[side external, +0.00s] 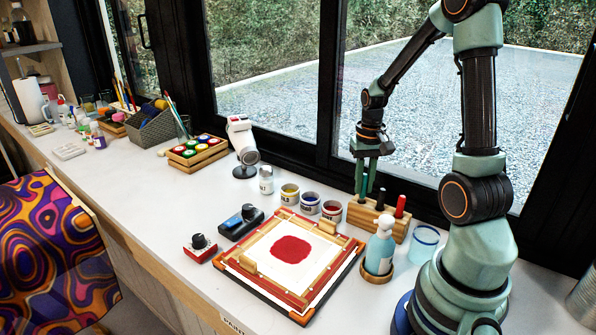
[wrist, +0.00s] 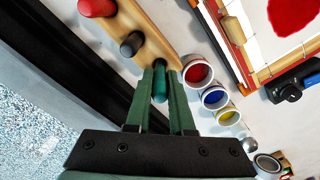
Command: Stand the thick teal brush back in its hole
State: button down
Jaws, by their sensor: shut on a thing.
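The thick teal brush (side external: 363,187) is upright between the fingers of my gripper (side external: 368,172), which is shut on it. In the wrist view the brush (wrist: 160,84) shows between the two green fingertips (wrist: 160,75). Its lower end is at the left end of the wooden brush block (side external: 372,219) in the side view. I cannot tell whether it is inside the hole or just above it; the hole itself is hidden. The block also shows in the wrist view (wrist: 150,35).
A black brush (side external: 380,199) and a red brush (side external: 400,206) stand in the same block. Paint pots (side external: 331,210) stand to its left. A pump bottle (side external: 380,247) and a blue-rimmed glass (side external: 423,244) are in front. The window frame (side external: 420,195) runs close behind.

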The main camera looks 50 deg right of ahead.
jog(key=shift+f, duration=0.6)
jog(key=shift+f, duration=0.3)
jog(key=shift+f, duration=0.3)
dwell(0.4)
jog(key=c, duration=0.7)
grip_release()
notch_tip(320, 180, up, 12)
jog(key=shift+r, duration=0.1)
